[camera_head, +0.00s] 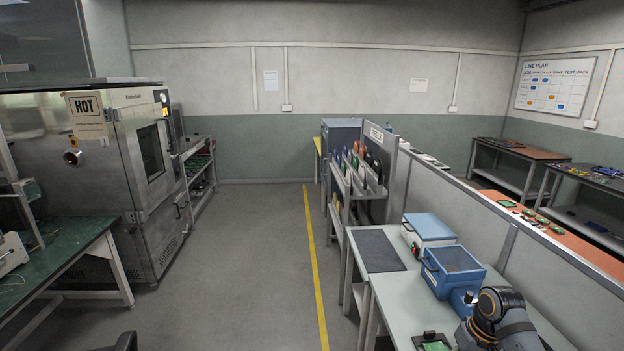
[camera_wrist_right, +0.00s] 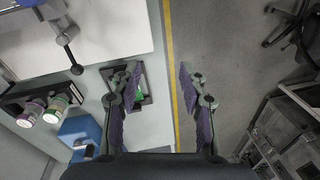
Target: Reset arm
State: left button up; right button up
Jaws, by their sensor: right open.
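My right gripper (camera_wrist_right: 158,85) is open in the right wrist view, with its two fingers wide apart and nothing between them. It hangs above the edge of a pale workbench and the grey floor. Its left finger overlaps a black fixture (camera_wrist_right: 147,98) holding a green board, and I cannot tell whether they touch. In the head view only a link of my right arm shows at the bottom right, over the bench, and the gripper is out of frame. The same fixture (camera_head: 417,339) lies beside that link. My left gripper is in neither view.
The pale bench (camera_head: 395,292) bears a blue box (camera_head: 437,279), a white box with a blue lid (camera_head: 420,225) and a dark mat (camera_head: 378,237). A grey partition (camera_head: 457,203) runs behind it. A steel oven (camera_head: 120,190) stands left. The aisle floor (camera_head: 250,270) is clear.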

jog(key=s+a+f+n+t+h, duration=0.1)
jog(key=s+a+f+n, duration=0.1)
jog(key=s+a+f, duration=0.6)
jog(key=s+a+r+t+h, duration=0.2)
jog(key=s+r, duration=0.3)
jog(key=s, duration=0.6)
notch_tip(320, 180, down, 27)
jog(key=s+d+g+b, duration=0.1)
jog(key=d+b, duration=0.2)
pick_arm(q)
notch_tip(320, 180, down, 6)
jog(key=b, duration=0.2)
jog(key=shift+r+b, duration=0.2)
jog(key=shift+b, duration=0.1)
pick_arm(e)
jog(key=s+d+f+g, duration=0.1)
jog(key=s+f, duration=1.8)
jog(key=f, duration=0.3)
jog(key=shift+s+d+m+y, duration=0.15)
jog(key=shift+s+m+y, duration=0.15)
jog(key=shift+s, duration=0.05)
jog(key=shift+c, duration=0.6)
